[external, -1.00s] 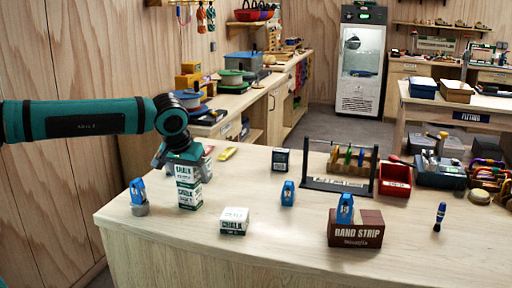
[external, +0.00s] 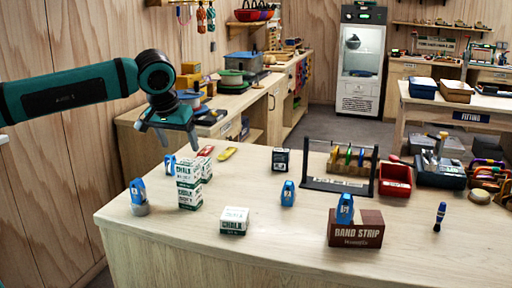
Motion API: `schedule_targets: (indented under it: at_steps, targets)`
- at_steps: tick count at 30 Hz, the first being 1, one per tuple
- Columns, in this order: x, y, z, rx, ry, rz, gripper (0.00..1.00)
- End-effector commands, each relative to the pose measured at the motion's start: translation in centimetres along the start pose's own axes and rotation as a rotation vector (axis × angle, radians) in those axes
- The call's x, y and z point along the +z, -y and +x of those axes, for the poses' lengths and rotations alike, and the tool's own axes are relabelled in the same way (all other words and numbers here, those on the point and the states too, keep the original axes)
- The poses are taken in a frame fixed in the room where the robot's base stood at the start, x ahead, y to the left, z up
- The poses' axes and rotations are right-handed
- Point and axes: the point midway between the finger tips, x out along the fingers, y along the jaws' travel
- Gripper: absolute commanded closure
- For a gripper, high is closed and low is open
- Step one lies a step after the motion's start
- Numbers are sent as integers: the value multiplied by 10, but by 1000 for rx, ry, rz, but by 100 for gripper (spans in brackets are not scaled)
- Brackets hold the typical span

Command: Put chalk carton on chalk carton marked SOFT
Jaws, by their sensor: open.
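White and green chalk cartons stand in an upright stack (external: 188,184) on the left of the bench. Another carton shows partly behind the stack's right side. A single chalk carton (external: 234,221) lies on the bench to the right and in front of the stack. The small print is too small to tell which carton reads SOFT. My gripper (external: 169,142) is open and empty, above and slightly left of the stack, apart from it, with its fingers pointing down.
A blue item on a grey base (external: 138,198) stands close left of the stack, with another blue item (external: 169,165) behind. A blue item (external: 288,193) and the BAND STRIP box (external: 356,235) are to the right. The bench front between carton and box is clear.

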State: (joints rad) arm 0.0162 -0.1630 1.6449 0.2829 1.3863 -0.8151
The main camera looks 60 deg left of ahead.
Motion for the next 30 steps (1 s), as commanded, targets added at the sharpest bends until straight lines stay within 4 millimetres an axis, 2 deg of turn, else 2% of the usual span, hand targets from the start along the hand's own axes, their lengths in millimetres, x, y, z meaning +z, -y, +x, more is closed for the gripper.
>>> schedule_targets:
  at_steps: [8, 13, 20, 30]
  targets:
    - [0, 0, -2, 1, -1, 1, 28]
    - [9, 6, -7, 54, -35, 35, 28]
    - [42, 25, -20, 239, -178, 161, 28]
    - [97, 58, -40, 481, -475, 333, 28]
